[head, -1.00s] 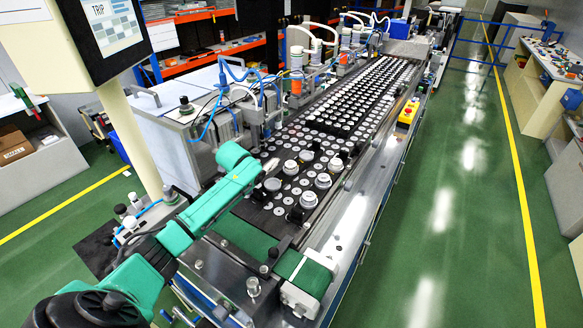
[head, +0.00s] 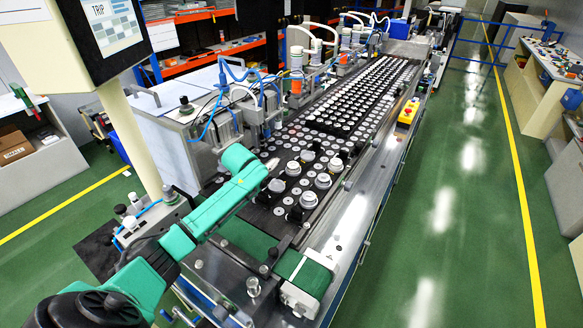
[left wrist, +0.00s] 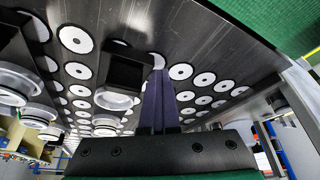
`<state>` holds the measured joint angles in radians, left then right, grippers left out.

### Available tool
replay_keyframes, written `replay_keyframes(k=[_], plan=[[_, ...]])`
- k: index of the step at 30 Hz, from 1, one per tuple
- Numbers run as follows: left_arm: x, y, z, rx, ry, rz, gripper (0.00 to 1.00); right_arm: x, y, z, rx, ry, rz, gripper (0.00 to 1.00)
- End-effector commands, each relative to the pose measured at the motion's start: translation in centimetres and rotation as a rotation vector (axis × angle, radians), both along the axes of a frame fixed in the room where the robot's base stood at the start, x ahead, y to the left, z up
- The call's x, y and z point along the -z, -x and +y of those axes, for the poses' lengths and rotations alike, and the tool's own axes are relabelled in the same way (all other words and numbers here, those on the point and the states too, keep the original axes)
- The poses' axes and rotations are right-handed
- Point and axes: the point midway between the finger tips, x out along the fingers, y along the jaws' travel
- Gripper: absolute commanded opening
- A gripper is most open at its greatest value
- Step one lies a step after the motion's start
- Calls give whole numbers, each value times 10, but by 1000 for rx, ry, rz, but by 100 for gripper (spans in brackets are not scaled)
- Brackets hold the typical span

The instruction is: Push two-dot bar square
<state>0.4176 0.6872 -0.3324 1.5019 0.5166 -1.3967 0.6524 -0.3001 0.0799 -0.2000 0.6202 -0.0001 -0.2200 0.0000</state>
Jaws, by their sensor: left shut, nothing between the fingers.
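The black conveyor (head: 345,110) carries rows of white discs, and its near end holds several raised white rings and dark blocks. I cannot pick out a bar with two dots for sure. In the left wrist view a black block (left wrist: 113,66) with a white ring at its near end lies on the dark surface (left wrist: 215,45). My left gripper is shut and empty; its dark purple fingers (left wrist: 158,78) are together, just right of that block. I cannot tell if they touch it. In the head view the teal left arm reaches over the conveyor's near left edge. My right gripper is not in view.
Raised white rings (head: 308,199) and dark blocks stand close to the left gripper on the near conveyor. A machine with hoses (head: 205,110) stands along the left side. A green belt (head: 310,277) lies at the near end. The green floor (head: 440,220) at right is clear.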

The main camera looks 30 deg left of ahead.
Motion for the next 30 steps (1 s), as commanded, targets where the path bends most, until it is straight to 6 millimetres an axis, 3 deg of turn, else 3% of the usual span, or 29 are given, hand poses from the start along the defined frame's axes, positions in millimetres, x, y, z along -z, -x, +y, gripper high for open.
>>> replay_keyframes(k=[8, 30], plan=[[-1, 0, -3, 1, 3, 1, 0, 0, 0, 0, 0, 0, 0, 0], [-56, -1, 11, -1, 1, -1, 0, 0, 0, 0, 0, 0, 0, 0]])
